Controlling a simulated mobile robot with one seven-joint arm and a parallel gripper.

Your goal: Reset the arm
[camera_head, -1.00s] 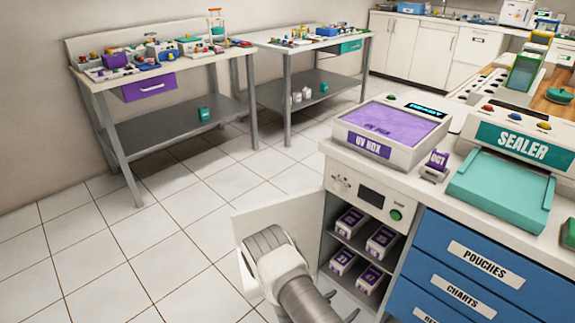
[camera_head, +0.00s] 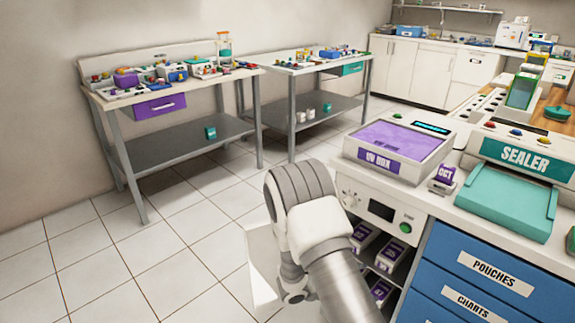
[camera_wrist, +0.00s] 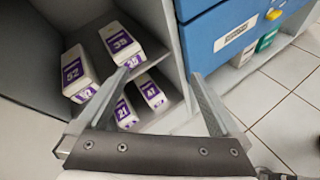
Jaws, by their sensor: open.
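My gripper (camera_wrist: 158,78) shows in the wrist view with its two fingers spread apart and nothing between them. It faces an open cabinet with labelled white and purple boxes: box 52 (camera_wrist: 76,72), box 35 (camera_wrist: 122,42), box 21 (camera_wrist: 122,112) and box 47 (camera_wrist: 150,92). The boxes stand beyond the fingers. In the head view my arm (camera_head: 318,225) rises in front of the cabinet and hides part of its shelves and open door (camera_head: 262,275). My gripper cannot be seen in that view.
The UV box (camera_head: 392,167) and the sealer (camera_head: 515,155) stand on the counter above the cabinet. Blue drawers (camera_head: 455,280) are to the right. Two side tables (camera_head: 160,100) (camera_head: 300,62) with small items stand against the back wall. The tiled floor (camera_head: 130,265) at left is clear.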

